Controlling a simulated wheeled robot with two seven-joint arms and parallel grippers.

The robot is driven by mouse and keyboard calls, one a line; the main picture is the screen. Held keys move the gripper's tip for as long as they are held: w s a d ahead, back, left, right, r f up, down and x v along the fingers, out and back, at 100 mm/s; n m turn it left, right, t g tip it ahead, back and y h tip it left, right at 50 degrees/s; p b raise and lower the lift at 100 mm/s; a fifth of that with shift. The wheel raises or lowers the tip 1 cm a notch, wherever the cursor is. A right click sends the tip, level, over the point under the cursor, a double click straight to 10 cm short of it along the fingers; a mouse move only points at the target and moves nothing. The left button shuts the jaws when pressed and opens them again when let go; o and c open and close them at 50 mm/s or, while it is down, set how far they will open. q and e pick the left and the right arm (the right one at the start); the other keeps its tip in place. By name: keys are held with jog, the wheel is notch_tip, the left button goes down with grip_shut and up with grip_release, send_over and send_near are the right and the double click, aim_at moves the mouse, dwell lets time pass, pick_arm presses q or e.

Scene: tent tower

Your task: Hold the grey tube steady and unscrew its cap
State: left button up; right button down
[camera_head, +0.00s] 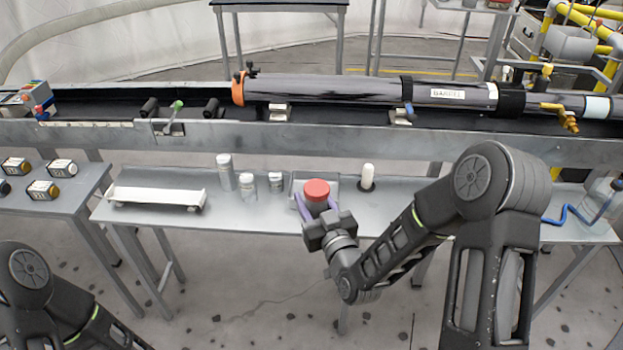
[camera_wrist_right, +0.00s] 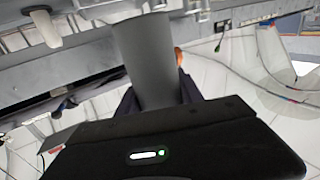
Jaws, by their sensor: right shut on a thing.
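The grey tube (camera_head: 317,207) stands upright with its red cap (camera_head: 317,190) on top, over the front part of the steel table. My right gripper (camera_head: 318,213) is shut on the tube's sides, below the cap.
Several grey containers (camera_head: 248,184) stand left of the tube, and a white rack (camera_head: 155,196) lies further left. A white-topped peg (camera_head: 368,176) stands to the right. The long barrel (camera_head: 350,90) lies on a rail behind. The table (camera_head: 260,218) is bare in front of the containers.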

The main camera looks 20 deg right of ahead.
jog(key=s+a+f+n+g+y, duration=0.2)
jog(key=s+a+f+n+y, duration=0.1)
jog(key=s+a+y, duration=0.1)
jog(key=s+a+f+n+g+y, duration=0.2)
jog(key=s+a+y, duration=0.3)
jog(key=a, duration=0.4)
jog(key=shift+a+f+n+y, duration=0.15)
jog(key=shift+f+n+y, duration=0.25)
jog(key=shift+n, duration=0.5)
pick_arm(q)
jog(key=shift+o, duration=0.4)
